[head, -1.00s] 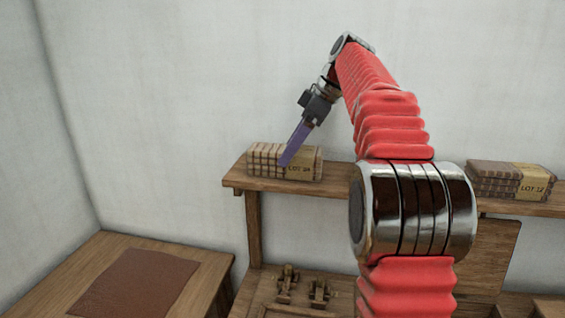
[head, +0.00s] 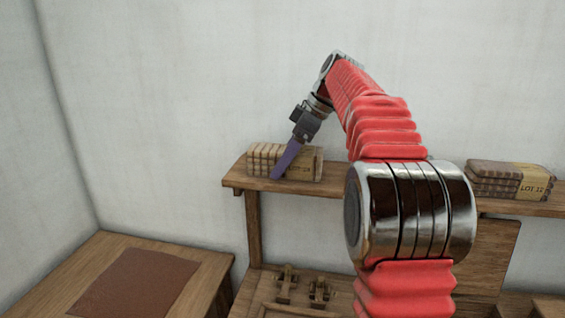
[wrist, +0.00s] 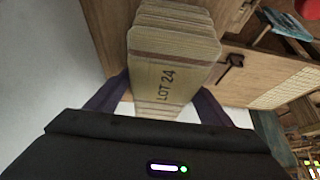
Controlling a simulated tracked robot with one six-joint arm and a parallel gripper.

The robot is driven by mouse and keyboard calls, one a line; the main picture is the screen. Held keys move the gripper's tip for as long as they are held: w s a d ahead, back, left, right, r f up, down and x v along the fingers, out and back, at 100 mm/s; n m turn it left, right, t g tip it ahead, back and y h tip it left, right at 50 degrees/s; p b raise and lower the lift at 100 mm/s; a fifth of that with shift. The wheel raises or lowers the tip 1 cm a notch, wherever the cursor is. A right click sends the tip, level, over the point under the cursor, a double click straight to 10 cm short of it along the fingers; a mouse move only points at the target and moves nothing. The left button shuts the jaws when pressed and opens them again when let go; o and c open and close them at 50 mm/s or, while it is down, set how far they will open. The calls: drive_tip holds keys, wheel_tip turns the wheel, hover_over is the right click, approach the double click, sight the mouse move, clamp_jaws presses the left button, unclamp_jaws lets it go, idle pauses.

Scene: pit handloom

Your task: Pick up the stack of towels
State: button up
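The stack of towels (head: 306,164) lies on the left part of the wooden wall shelf, beige and banded, with a paper label. In the wrist view the stack (wrist: 165,50) reads LOT 24 and lies between my two purple fingers. My gripper (head: 280,174) points down at the stack and overlaps its front in the head view. In the wrist view my gripper (wrist: 164,88) is open, with a finger on each side of the stack. The fingertips are partly hidden, and I cannot tell whether they touch the towels.
A second, darker labelled stack (head: 492,181) lies on the right part of the shelf (head: 330,190). A wooden table (head: 205,262) with a brown cloth (head: 135,282) stands at lower left. Small wooden items (head: 288,282) lie below the shelf. The wall is close behind.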

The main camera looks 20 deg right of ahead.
sight(284, 148)
drive_tip(key=c, duration=1.1)
drive_tip(key=shift+r, duration=0.1)
wheel_tip(284, 148, up, 9)
drive_tip(key=shift+f, duration=0.1)
drive_tip(key=shift+r, duration=0.45)
idle(0.5)
